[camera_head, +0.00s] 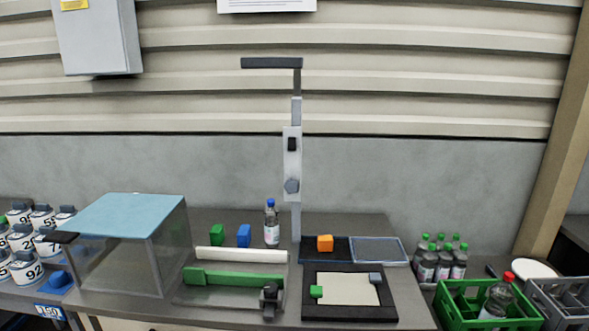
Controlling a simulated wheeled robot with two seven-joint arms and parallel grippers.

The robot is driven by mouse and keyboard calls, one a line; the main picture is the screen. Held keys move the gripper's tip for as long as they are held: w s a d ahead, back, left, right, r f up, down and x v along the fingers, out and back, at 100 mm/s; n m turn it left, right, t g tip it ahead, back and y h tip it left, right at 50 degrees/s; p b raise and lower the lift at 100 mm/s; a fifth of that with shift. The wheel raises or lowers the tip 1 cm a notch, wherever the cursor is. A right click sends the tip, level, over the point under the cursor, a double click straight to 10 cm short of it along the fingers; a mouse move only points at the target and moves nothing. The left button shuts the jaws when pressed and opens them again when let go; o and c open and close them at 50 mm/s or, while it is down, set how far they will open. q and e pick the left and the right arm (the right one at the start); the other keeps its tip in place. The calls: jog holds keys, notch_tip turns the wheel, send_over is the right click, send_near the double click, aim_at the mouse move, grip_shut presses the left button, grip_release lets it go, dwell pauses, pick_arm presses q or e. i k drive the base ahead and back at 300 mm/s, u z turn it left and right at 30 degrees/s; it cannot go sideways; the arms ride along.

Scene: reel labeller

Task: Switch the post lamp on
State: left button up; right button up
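The post lamp (297,110) stands upright at the back of the bench, behind the dark mats. Its dark bar-shaped head (271,63) reaches left from the top of the post. A pale plate (292,165) on the post carries a black switch (292,144) and, lower down, a grey-blue knob (292,186). The lamp head shows no visible glow. The switch's exact position is too small to tell. Neither of my grippers is in view.
A clear box with a blue lid (130,215) stands left on the bench. Green and blue blocks, a bottle (271,224) and an orange block (325,243) stand near the post. A black-framed board (349,311) lies in front. A green crate (465,318) is at right.

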aim_at(292, 141)
jog(key=z, duration=0.55)
jog(key=k, duration=1.3)
jog(key=u, duration=0.45)
jog(key=i, duration=2.05)
jog(key=z, duration=0.95)
